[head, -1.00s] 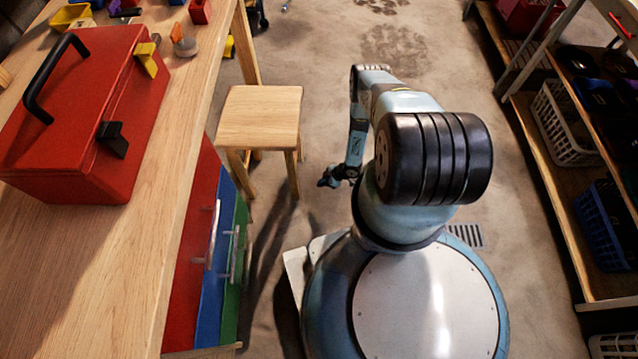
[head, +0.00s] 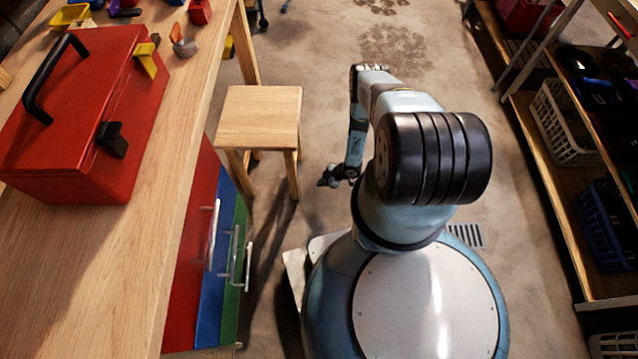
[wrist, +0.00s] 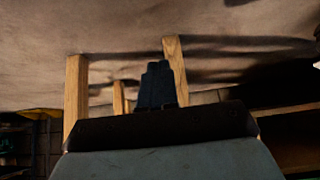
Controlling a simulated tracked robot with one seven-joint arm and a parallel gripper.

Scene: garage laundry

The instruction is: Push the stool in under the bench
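The wooden stool (head: 260,118) stands upright on the floor at the right side of the bench (head: 120,265), its seat beside the bench's long edge in the head view. Its legs (wrist: 76,95) show in the wrist view. My gripper (head: 328,180) is low, to the right of the stool's near right leg, with a gap between them. In the wrist view my gripper (wrist: 157,85) has its fingers together with nothing seen between them, and it points toward the space between the legs.
Red, blue and green drawer fronts (head: 210,300) with handles are under the bench, nearer than the stool. A red toolbox (head: 80,120) sits on the bench. A shelf rack (head: 545,180) with baskets stands at right.

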